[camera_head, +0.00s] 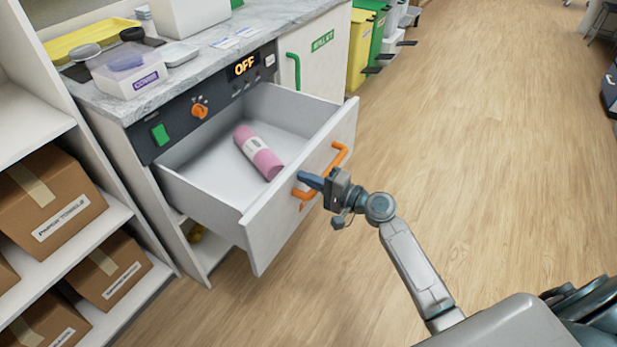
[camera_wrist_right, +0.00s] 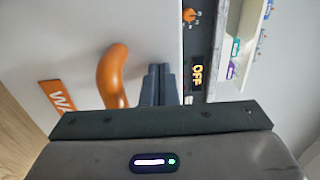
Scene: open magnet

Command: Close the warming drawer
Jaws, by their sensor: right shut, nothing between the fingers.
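The warming drawer (camera_head: 310,187) is pulled out from the white cabinet in the head view, with its white front panel standing toward me. An orange handle (camera_head: 338,157) is on the front; part of it shows in the right wrist view (camera_wrist_right: 112,72). A pink roll with a white band (camera_head: 258,153) lies inside the drawer. My right gripper (camera_head: 307,180) is shut and empty, with its blue fingertips at the drawer front beside the handle. In the right wrist view, the fingers (camera_wrist_right: 161,84) point at the white panel; whether they touch it I cannot tell. My left gripper is not in view.
Above the drawer, a dark panel has an orange knob (camera_head: 200,111), a green switch (camera_head: 160,134) and an "OFF" display (camera_head: 242,66). The marble counter holds boxes and trays. Shelves with cardboard boxes (camera_head: 55,200) stand at the left. The wooden floor to the right is clear.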

